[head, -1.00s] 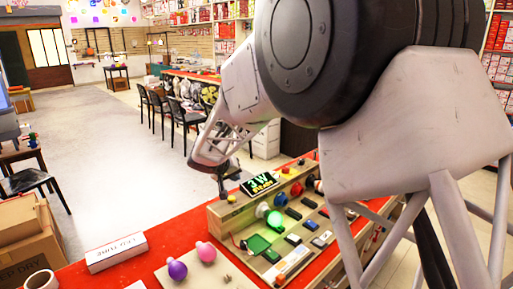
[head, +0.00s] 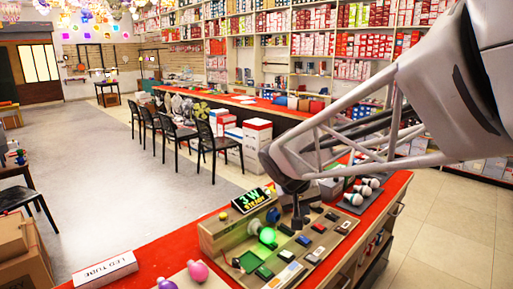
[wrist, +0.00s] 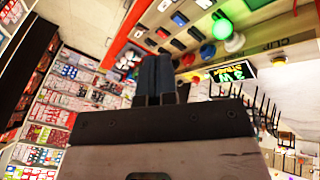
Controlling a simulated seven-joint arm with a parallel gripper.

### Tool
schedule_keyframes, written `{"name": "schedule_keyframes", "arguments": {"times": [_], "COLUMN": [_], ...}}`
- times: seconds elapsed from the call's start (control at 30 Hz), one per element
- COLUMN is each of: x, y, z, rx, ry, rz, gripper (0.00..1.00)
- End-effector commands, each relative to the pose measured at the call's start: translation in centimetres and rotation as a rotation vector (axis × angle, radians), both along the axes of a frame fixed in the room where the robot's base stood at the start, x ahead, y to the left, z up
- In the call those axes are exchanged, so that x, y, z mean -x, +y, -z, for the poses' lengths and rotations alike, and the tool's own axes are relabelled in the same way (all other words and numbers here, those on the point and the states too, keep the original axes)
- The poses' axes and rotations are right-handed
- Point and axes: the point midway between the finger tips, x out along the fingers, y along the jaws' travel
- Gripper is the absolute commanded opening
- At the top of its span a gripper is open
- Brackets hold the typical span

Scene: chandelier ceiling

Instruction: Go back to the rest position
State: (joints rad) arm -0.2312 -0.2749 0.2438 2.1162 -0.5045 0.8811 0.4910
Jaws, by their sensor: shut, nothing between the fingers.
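My gripper (head: 299,215) hangs above the back part of the wooden test panel in the head view, empty. In the wrist view my gripper (wrist: 154,62) has its two dark fingers together, pointing toward the panel's side. The test panel (head: 212,240) stands on the red counter and carries a display reading "3 W" (head: 251,200), a lit green bulb (head: 267,236) and several coloured switches. The green bulb (wrist: 221,29) and the display (wrist: 233,71) also show in the wrist view, where the picture is turned over.
A white box (head: 105,269), a pink bulb (head: 198,270) and a purple bulb (head: 166,284) are left of the panel. Several white bulbs (head: 362,190) lie behind it at the right. Chairs (head: 219,145) stand along a second red counter. The floor (head: 110,170) at left is open.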

Motion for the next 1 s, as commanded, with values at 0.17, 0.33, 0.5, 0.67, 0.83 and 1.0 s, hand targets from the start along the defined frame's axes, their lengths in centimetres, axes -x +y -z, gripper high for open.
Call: {"name": "schedule_keyframes", "arguments": {"times": [0.17, 0.33, 0.5, 0.67, 0.83, 1.0], "x": [5.4, 10.4, 15.3, 19.7, 23.4, 25.3], "y": [-2.7, -4.4, -5.7, -6.4, -6.7, -6.7], "z": [-0.4, -0.4, 0.1, 0.9, 1.7, 2.3], "rx": [-0.057, -0.116, -0.176, -0.234, -0.286, -0.316], "ry": [0.030, 0.052, 0.067, 0.075, 0.074, 0.072], "rz": [0.018, 0.025, 0.028, 0.027, 0.021, 0.016], "gripper": [0.00, 0.00, 0.00, 0.00, 0.00, 0.00]}}
